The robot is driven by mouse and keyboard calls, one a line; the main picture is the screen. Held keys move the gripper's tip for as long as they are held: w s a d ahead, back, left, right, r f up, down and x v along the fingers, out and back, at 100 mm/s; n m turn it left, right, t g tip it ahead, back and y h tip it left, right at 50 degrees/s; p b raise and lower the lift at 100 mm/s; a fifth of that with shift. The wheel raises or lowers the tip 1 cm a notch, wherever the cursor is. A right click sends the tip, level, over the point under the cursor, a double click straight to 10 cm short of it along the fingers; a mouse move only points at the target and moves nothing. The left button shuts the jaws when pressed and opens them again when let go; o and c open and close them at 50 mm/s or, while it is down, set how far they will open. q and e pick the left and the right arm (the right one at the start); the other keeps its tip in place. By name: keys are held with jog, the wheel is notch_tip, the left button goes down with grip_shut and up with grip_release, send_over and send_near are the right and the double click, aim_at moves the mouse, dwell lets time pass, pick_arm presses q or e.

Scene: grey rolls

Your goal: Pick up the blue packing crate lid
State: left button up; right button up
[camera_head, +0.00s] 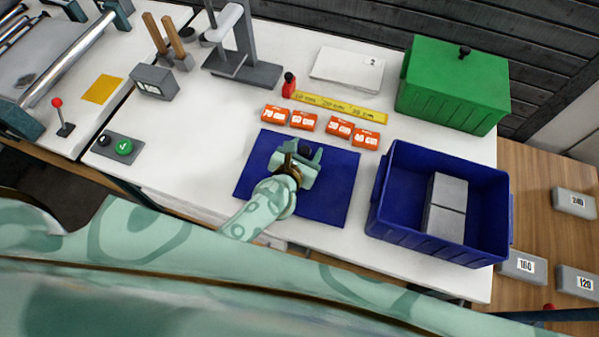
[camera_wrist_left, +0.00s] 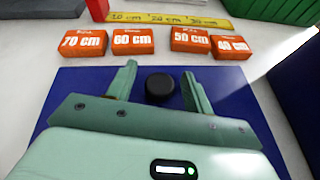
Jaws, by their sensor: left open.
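The blue packing crate lid (camera_head: 335,195) lies flat on the white table, left of the blue crate (camera_head: 385,215). In the left wrist view the lid (camera_wrist_left: 85,85) shows a round black knob (camera_wrist_left: 160,86) on top. My left gripper (camera_head: 303,152) is over the lid and open. In the left wrist view its two fingers (camera_wrist_left: 159,72) stand either side of the knob, with gaps showing. Part of the lid is hidden under my gripper and forearm. My right gripper is not in view.
Several orange length blocks (camera_head: 304,120) sit just behind the lid, with a yellow ruler (camera_head: 340,107) behind them. The crate holds grey blocks (camera_head: 447,205). A green lidded box (camera_head: 450,90) stands at the back right. The table left of the lid is mostly clear.

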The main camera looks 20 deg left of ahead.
pick_arm(q)
jog(key=c, duration=1.1)
